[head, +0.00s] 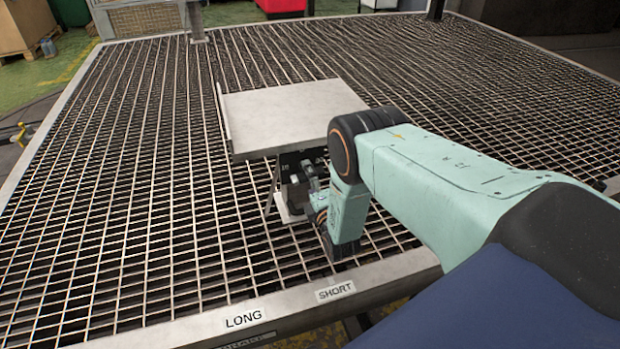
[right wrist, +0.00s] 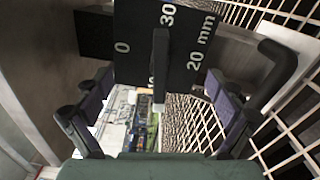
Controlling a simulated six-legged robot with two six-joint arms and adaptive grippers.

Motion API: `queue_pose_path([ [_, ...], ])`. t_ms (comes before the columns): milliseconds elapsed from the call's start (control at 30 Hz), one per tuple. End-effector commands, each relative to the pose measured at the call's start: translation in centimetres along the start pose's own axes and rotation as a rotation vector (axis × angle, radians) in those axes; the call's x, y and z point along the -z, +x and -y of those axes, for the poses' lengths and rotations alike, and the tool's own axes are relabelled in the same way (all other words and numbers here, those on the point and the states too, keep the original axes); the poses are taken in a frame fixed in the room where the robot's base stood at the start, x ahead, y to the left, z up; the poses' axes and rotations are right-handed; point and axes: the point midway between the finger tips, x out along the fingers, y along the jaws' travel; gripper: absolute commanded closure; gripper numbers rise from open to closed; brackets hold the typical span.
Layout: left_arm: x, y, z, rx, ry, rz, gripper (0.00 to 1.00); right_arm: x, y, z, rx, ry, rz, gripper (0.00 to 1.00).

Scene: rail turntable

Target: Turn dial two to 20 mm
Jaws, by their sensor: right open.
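In the right wrist view a black dial plate (right wrist: 133,28) carries white marks 0, 30 and 20 mm, with another mark at the bottom partly hidden, perhaps 10. A dark upright bar knob (right wrist: 161,60) stands across its middle; its pale end points down toward the hidden mark. My right gripper (right wrist: 158,80) is open, with one finger on each side of the knob and gaps between. In the head view my right gripper (head: 311,190) is at the dark unit under the grey plate, its fingers small and partly hidden. My left gripper is out of view. Which dial this is cannot be read.
A grey plate (head: 290,112) sits above the dark unit (head: 296,165) on a slatted metal table (head: 120,190). LONG (head: 244,319) and SHORT (head: 335,291) labels are on its front rail. A black curved handle (right wrist: 280,65) is right of the dial. The left grating is clear.

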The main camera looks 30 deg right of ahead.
Motion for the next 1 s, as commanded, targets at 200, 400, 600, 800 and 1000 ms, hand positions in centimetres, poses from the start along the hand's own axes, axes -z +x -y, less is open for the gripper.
queue_pose_path([
  [200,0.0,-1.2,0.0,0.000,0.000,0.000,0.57,0.0,-1.6,-0.2,0.003,0.000,-0.001,0.06],
  [400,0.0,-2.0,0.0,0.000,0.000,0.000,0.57,0.0,-2.9,-0.1,0.003,0.000,0.000,0.06],
  [600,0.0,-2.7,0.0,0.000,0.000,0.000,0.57,0.0,-4.3,-0.1,0.003,0.000,0.000,0.06],
  [800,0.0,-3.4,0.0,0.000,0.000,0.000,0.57,0.0,-5.7,-0.1,0.002,0.001,0.000,0.06],
  [1000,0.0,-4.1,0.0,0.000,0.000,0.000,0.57,0.0,-7.0,-0.1,0.002,0.001,0.000,0.06],
])
